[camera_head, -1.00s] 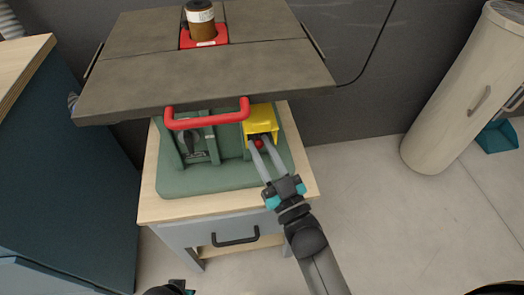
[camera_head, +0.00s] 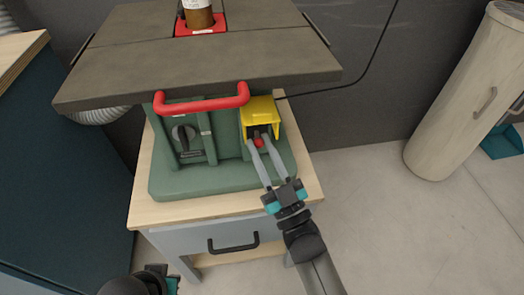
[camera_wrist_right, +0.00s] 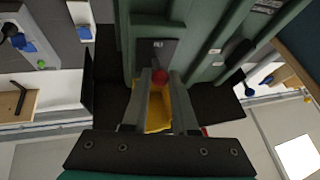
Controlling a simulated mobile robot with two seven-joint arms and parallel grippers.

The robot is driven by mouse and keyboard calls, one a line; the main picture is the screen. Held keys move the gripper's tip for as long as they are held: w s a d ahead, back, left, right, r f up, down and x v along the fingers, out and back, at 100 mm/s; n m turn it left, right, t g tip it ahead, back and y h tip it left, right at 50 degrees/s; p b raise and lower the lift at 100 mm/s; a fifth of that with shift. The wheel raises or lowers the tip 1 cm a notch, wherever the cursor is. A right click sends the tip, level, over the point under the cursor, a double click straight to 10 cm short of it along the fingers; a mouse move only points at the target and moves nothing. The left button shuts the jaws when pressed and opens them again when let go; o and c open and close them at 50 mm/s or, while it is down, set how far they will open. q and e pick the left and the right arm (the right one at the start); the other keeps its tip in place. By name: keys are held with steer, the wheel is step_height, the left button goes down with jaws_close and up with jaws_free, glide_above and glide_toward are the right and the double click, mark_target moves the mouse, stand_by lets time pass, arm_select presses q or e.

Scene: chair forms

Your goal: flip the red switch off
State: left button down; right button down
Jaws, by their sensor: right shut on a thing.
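The red switch (camera_head: 259,143) is a small red knob inside the yellow housing (camera_head: 261,110) on the green machine body (camera_head: 215,178). In the right wrist view the red knob (camera_wrist_right: 157,76) sits between my fingertips, in front of a dark plate. My right gripper (camera_head: 256,146) reaches up from the lower right with its fingers closed on the red switch. The fingers partly cover the switch, so its exact position is hard to read. Part of my left gripper (camera_head: 160,278) shows at the bottom edge; its fingers cannot be made out.
The grey machine tabletop (camera_head: 200,65) overhangs the switch, with a red bar handle (camera_head: 202,104) left of the yellow housing. The machine stands on a wood-topped cabinet (camera_head: 143,205) with a drawer. A dark blue cabinet (camera_head: 60,190) is at the left.

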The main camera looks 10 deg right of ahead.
arm_select(q)
steer(key=shift+r, duration=0.15)
arm_select(e)
steer(key=c, duration=0.7)
jaws_free()
steer(key=shift+s+f, duration=0.1)
arm_select(q)
steer(key=f, duration=0.1)
steer(key=f+p, duration=0.1)
steer(key=f, duration=0.1)
steer(key=shift+s+f+g+p, duration=0.25)
steer(key=shift+g+p, duration=0.05)
steer(key=shift+p, duration=0.05)
arm_select(e)
steer(key=v, duration=1.5)
steer(key=shift+f, duration=0.1)
